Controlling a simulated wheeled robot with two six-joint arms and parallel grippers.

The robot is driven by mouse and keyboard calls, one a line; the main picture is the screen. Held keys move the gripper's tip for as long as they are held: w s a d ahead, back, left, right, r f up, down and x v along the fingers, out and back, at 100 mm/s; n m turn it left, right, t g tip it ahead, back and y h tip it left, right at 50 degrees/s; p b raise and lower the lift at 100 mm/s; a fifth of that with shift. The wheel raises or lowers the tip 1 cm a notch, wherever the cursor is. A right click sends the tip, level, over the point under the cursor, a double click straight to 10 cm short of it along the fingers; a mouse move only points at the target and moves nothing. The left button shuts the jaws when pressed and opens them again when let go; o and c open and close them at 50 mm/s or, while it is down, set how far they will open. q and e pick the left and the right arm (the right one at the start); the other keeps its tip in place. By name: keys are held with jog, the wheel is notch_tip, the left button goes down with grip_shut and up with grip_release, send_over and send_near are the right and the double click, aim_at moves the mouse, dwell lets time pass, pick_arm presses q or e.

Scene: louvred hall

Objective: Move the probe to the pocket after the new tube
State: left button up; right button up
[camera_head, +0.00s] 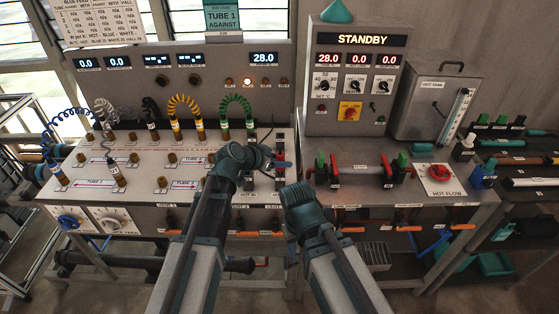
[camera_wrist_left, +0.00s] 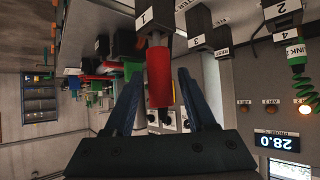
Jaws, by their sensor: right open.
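In the left wrist view, the probe with a red handle (camera_wrist_left: 158,75) stands at the block marked 1 (camera_wrist_left: 150,18). The fingers of my left gripper (camera_wrist_left: 158,95) lie on both sides of the red handle, with a visible gap at each side, so the gripper is open around it. In the head view my left gripper (camera_head: 268,160) is at the bench's middle, and its wrist largely hides the probe. My right gripper (camera_head: 297,190) is lower, before the bench front, and empty. A tube (camera_head: 360,178) lies between red and green valves right of it.
More blocks stand beside, one marked 3 (camera_wrist_left: 194,22). A green coiled lead (camera_head: 236,103) and yellow coiled lead (camera_head: 184,102) stand left of my left gripper. The STANDBY panel (camera_head: 355,80), a metal tank (camera_head: 432,100) and a red hot-flow knob (camera_head: 440,172) are at the right.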

pick_arm(q)
jog(key=shift+o, duration=0.4)
notch_tip(320, 180, up, 6)
jog(key=s+a+p, duration=0.2)
jog(key=p, duration=0.4)
jog(key=shift+s+a, duration=0.15)
jog(key=shift+r, duration=0.1)
jog(key=p+v, duration=0.8)
jog(key=v, duration=0.6)
